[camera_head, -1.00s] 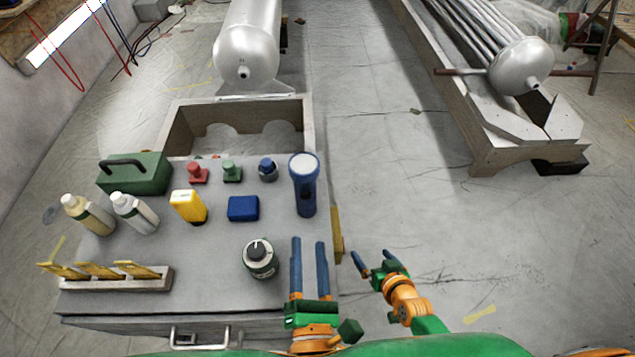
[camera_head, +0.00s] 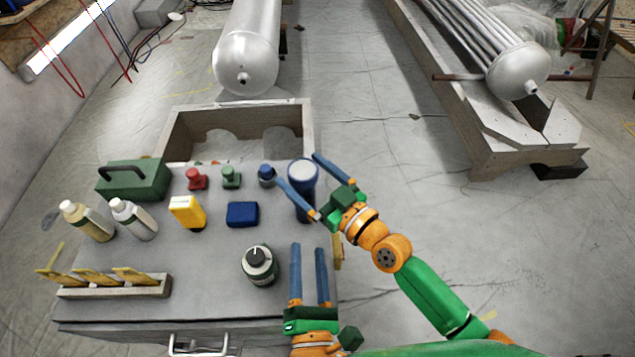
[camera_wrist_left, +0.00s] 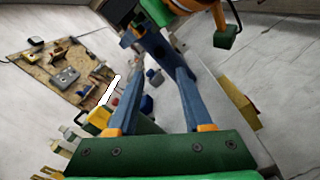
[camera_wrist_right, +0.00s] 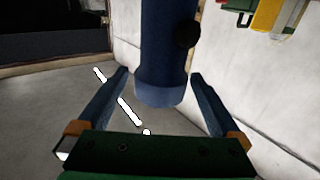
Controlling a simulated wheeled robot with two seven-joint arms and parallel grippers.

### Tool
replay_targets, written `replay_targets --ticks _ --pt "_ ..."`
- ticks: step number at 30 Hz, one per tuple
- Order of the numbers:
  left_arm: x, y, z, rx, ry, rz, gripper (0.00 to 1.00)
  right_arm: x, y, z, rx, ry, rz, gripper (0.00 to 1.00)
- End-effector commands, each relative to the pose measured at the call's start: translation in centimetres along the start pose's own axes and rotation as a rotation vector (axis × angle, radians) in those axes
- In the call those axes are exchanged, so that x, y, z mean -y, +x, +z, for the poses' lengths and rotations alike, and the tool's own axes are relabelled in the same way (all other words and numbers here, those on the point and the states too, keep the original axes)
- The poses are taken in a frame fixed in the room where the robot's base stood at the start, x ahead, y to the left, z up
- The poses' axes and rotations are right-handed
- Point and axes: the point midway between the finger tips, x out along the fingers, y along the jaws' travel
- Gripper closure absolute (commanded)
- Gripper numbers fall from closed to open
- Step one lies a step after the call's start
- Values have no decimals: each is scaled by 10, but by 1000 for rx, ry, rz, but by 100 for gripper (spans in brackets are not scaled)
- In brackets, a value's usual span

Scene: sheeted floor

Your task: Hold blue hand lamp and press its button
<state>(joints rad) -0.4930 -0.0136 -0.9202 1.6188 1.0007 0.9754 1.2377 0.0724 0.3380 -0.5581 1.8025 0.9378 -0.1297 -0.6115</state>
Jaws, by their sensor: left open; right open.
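The blue hand lamp (camera_head: 302,204) stands upright, its pale round end up, near the right edge of the grey worktop. My right gripper (camera_head: 298,169) is open, with one finger on either side of the lamp. In the right wrist view the lamp's blue body (camera_wrist_right: 160,60) is between the spread fingers, with space on both sides. A dark round button (camera_wrist_right: 187,34) shows on its right side there. My left gripper (camera_head: 308,248) is open and empty over the front right of the worktop, nearer to me than the lamp.
A blue box (camera_head: 242,214), a yellow device (camera_head: 187,212) and a dark knobbed canister (camera_head: 259,266) stand left of the lamp. A small blue-topped button (camera_head: 267,175) is close beside it. A green case (camera_head: 133,180) and bottles are farther left.

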Motion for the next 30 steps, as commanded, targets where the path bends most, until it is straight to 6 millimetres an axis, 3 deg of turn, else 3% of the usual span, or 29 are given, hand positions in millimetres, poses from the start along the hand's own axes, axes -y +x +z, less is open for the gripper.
replay_targets --ticks 6,14,24,26,30 --pt "0 0 0 0 0 0 50 0 30 0 -1 3 1 0" --pt "0 0 0 0 0 0 50 0 32 0 -1 3 1 0" --pt "0 0 0 0 0 0 50 0 32 0 -1 4 1 89" --pt "0 0 0 0 0 0 61 0 32 0 -1 4 1 93" --pt "0 0 0 0 0 0 99 0 32 0 0 4 1 93"
